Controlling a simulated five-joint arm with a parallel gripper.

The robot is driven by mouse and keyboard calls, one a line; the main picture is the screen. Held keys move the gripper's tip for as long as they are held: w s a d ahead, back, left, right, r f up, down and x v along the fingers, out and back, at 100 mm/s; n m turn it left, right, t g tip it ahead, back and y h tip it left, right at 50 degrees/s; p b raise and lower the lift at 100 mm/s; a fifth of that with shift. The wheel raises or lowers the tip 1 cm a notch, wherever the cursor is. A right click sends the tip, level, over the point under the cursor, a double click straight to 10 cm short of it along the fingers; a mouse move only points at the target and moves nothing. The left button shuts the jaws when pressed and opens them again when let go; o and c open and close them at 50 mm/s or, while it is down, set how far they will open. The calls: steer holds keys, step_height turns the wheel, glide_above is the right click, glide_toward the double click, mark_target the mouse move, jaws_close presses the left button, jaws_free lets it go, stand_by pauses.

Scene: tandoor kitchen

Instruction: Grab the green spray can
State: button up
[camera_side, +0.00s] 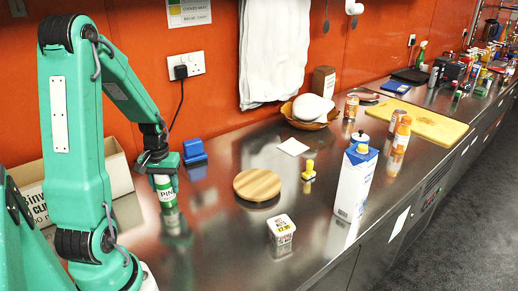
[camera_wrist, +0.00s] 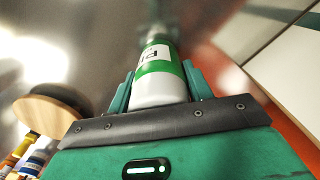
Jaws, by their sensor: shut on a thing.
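The green and white can (camera_side: 165,189) is upright below my gripper (camera_side: 158,164) in the side view, at the left of the steel counter. My gripper is shut on its upper part. In the wrist view, the can (camera_wrist: 158,62) sits between the two green fingers of my gripper (camera_wrist: 158,88). Its label shows a few dark letters. A blurred reflection lies below the can, and I cannot tell whether its base touches the counter.
A blue block (camera_side: 194,151) stands close behind the can. A cardboard box (camera_side: 115,172) is at the left against the wall.

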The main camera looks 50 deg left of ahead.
steer(key=shift+r, duration=0.15)
steer(key=shift+r, duration=0.75)
steer(key=r, duration=0.2)
steer(key=shift+w+d+r, duration=0.15)
steer(key=shift+d+r, duration=0.2)
steer(key=shift+r, duration=0.05)
steer(key=w+d+r, duration=0.2)
steer(key=d+r, duration=0.4)
steer(key=d, duration=0.4)
steer(key=shift+w+d+r, duration=0.2)
steer(key=shift+w+d, duration=0.1)
steer(key=shift+w, duration=0.1)
